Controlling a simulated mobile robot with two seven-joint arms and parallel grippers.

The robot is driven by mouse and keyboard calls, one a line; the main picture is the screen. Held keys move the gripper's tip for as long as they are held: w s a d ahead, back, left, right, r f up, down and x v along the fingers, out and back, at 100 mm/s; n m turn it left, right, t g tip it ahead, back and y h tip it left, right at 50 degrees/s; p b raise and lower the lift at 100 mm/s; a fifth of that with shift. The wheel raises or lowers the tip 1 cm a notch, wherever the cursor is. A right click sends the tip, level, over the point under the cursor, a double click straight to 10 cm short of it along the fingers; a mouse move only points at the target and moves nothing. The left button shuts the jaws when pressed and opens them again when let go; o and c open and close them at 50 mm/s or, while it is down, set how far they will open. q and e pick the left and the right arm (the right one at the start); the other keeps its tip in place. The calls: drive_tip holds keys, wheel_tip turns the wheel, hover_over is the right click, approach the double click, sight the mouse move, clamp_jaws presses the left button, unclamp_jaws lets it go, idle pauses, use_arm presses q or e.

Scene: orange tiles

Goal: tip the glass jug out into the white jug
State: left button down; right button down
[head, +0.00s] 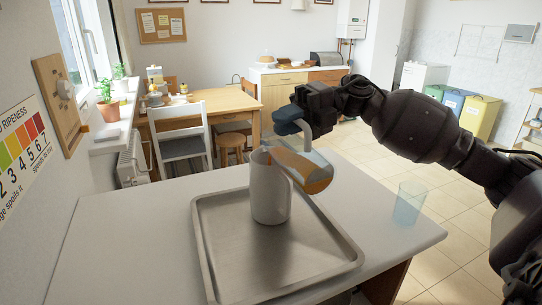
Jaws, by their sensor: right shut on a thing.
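The white jug (270,192) stands upright on a metal tray (300,262) on the near table. The glass jug (308,172) is tilted steeply to the left, its mouth at the rim of the white jug. It holds an orange-brown liquid that shows in its lower right part. My right gripper (294,122) is shut on the glass jug's grey handle, above and right of the white jug. Whether liquid is running into the white jug I cannot tell. My left gripper is not in view.
A clear bluish tumbler (409,203) stands near the right edge of the near table (120,245). The table's left part is bare. Behind are a wooden dining table (205,105), a white chair (183,148) and coloured bins (460,108).

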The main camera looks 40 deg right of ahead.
drive_tip(key=shift+w+r+m, duration=0.3)
drive_tip(key=shift+w+m, duration=0.05)
drive_tip(key=shift+m, duration=0.05)
idle(0.9)
drive_tip(key=shift+w+d+r+m+g, duration=0.1)
drive_tip(key=shift+w+r+m+g, duration=0.1)
drive_tip(key=shift+w+m+g, duration=0.15)
idle(0.6)
